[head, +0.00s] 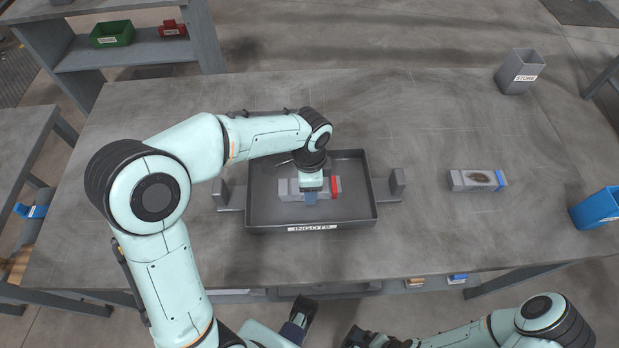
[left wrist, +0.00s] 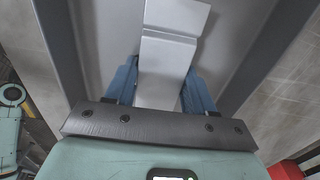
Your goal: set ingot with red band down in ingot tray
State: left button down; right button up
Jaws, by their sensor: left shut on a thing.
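The ingot with the red band (head: 290,188) is a pale grey bar within the outline of the dark grey ingot tray (head: 258,214), its red band at the right end. My left gripper (head: 311,197) reaches down over it and is shut on it, with its blue fingers on either side. The grey bar also shows between the fingers in the left wrist view (left wrist: 165,70), with tray walls beyond. Whether its underside touches the tray floor cannot be told.
A grey ingot with a blue band (head: 475,180) lies on the table to the right. A grey store bin (head: 520,72) and a blue bin (head: 597,208) stand near the right side. Grey brackets (head: 397,184) flank the tray. The table between tray and blue-banded ingot is largely clear.

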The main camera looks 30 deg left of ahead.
dwell(0.4)
pick_arm(q)
jog(key=shift+c, duration=2)
grip_release()
jog(key=shift+f, duration=0.1)
notch_tip(320, 180, up, 12)
jog(key=p, duration=0.2)
